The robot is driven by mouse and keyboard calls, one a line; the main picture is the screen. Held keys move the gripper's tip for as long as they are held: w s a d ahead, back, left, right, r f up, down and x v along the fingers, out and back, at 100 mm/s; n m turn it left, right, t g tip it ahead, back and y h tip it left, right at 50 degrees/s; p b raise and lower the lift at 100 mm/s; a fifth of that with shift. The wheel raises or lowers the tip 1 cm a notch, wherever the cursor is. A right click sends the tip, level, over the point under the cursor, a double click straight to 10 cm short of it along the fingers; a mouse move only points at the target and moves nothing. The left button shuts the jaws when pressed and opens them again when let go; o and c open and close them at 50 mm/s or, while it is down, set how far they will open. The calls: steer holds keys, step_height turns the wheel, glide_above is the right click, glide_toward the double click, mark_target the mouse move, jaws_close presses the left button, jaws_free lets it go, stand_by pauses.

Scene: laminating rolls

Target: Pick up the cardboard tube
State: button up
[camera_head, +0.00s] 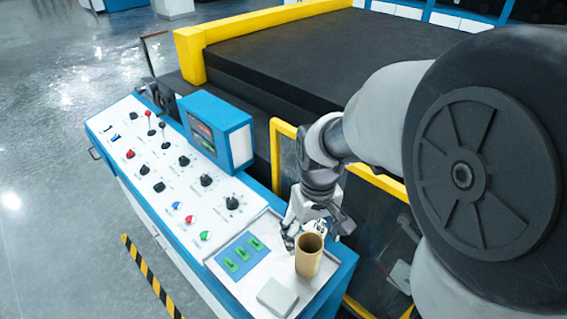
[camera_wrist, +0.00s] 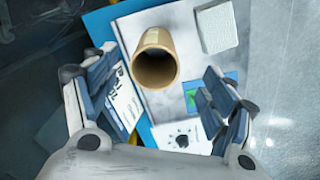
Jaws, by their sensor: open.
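The cardboard tube (camera_head: 309,256) is a short, hollow brown cylinder standing upright on the right end of the control console. In the wrist view the tube (camera_wrist: 156,58) shows its dark open top, between and a little beyond my spread fingers. My gripper (camera_head: 310,232) is open and empty in the head view, just behind the tube and close to it. In the wrist view the fingers of my gripper (camera_wrist: 160,108) stand wide apart on the left and right. I cannot tell from these views whether a finger touches the tube.
The console panel (camera_head: 150,165) carries knobs, levers and buttons. A blue display box (camera_head: 215,130) rises from it. Green switches (camera_head: 241,254) and a pale block (camera_head: 277,297) are near the tube. Yellow rails (camera_head: 285,128) and a black machine bed (camera_head: 300,60) lie behind.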

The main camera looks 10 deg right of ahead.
mark_target(309, 259)
steer(key=f+b, duration=0.1)
steer(key=f, duration=0.3)
steer(key=f+b, duration=0.1)
steer(key=f, duration=0.3)
steer(key=f+b, duration=0.1)
steer(key=f, duration=0.3)
steer(key=shift+w+d+b, duration=0.2)
steer(key=shift+w+b, duration=0.05)
steer(key=shift+b, duration=0.1)
steer(key=shift+c, duration=0.3)
steer(key=c, duration=0.9)
